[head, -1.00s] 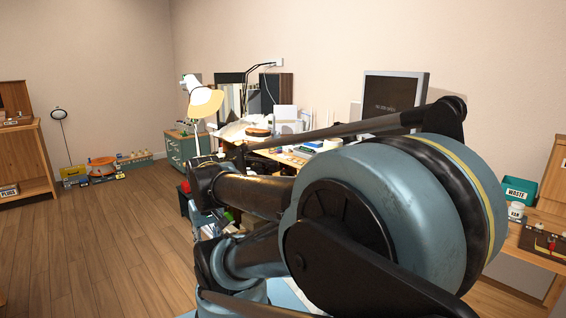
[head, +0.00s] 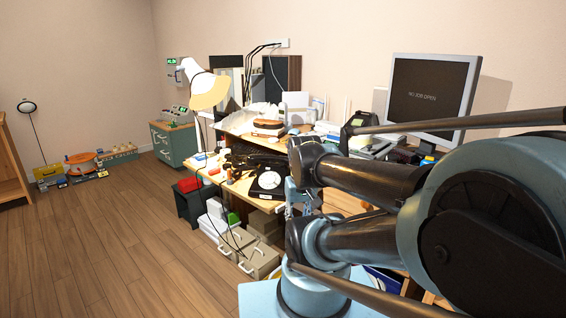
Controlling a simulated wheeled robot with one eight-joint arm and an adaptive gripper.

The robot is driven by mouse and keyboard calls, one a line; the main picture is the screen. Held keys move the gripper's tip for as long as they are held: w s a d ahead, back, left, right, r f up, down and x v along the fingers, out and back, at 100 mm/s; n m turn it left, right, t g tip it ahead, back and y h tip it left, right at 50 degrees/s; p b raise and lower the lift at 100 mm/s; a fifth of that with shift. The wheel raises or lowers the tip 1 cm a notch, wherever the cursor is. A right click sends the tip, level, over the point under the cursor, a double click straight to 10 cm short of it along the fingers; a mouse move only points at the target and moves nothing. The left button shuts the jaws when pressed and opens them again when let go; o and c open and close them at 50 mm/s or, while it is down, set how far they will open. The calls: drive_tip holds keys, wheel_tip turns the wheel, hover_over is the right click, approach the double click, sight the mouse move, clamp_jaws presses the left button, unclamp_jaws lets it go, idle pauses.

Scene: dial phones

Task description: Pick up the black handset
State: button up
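A black telephone with a white dial (head: 268,182) sits near the front edge of the wooden desk (head: 240,186). Dark, tangled black shapes (head: 254,158) lie just behind it; I cannot tell which of them is the handset. My arm fills the right side of the head view and crosses in front of the desk. A small pale part at its far end, just right of the telephone, looks like my gripper (head: 291,200). It is mostly hidden by my arm links, and its fingers cannot be made out. I see nothing held.
A white lamp (head: 208,90) stands at the desk's left, and a monitor (head: 434,95) at the back right. Beige boxes (head: 258,260) and a dark bin with red contents (head: 190,200) are on the floor by the desk. The wooden floor (head: 110,250) at left is open.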

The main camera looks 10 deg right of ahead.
drive_tip(key=shift+a, duration=0.15)
drive_tip(key=shift+o, duration=2)
drive_tip(key=shift+s+a+r, duration=0.1)
drive_tip(key=shift+s+r, duration=0.05)
drive_tip(key=shift+r, duration=0.65)
wheel_tip(320, 180, up, 16)
drive_tip(key=m+y, duration=0.4)
drive_tip(key=m, duration=1.9)
hover_over(276, 157)
drive_tip(key=s+d, duration=0.2)
drive_tip(key=d, duration=0.4)
drive_tip(key=x, duration=1.6)
drive_tip(key=shift+s+a+f, duration=0.15)
drive_tip(key=shift+s+a, duration=0.1)
drive_tip(key=shift+a, duration=0.05)
